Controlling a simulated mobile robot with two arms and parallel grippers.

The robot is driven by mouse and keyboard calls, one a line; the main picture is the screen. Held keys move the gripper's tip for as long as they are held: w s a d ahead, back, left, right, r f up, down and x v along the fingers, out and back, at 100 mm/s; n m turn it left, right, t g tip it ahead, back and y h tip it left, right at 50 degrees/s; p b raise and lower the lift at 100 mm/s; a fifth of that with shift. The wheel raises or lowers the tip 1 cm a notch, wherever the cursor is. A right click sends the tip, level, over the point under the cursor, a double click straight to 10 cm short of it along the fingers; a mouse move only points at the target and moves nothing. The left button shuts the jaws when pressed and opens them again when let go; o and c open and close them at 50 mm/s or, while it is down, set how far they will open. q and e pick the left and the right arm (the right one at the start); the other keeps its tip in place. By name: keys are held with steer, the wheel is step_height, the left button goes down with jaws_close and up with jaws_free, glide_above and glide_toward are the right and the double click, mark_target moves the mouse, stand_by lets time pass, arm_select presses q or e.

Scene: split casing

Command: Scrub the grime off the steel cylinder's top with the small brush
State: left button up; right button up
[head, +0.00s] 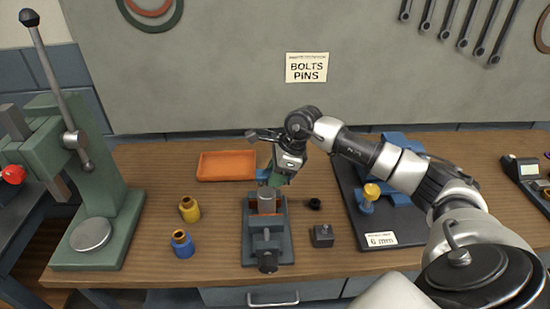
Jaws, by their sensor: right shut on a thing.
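The steel cylinder (266,200) stands upright in a dark grey vise (267,246) near the middle of the bench. My right gripper (280,174) is just above and slightly right of the cylinder's top. It is shut on a small greenish piece, which I take to be the small brush (277,181). Its lower end is at or just over the cylinder's top; I cannot tell whether they touch. The brush is largely hidden by the gripper, and any grime on the top is too small to make out. My left gripper is out of view.
An orange tray (227,178) lies behind left. A dark block (323,236) and black ring (314,203) lie right, near a dark board (352,205).

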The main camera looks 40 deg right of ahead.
step_height(320, 180, up, 2)
steer(key=shift+p, duration=0.3)
step_height(320, 180, up, 2)
steer(key=shift+d+r+p, duration=0.1)
steer(key=shift+p, duration=0.4)
steer(key=shift+r, duration=0.15)
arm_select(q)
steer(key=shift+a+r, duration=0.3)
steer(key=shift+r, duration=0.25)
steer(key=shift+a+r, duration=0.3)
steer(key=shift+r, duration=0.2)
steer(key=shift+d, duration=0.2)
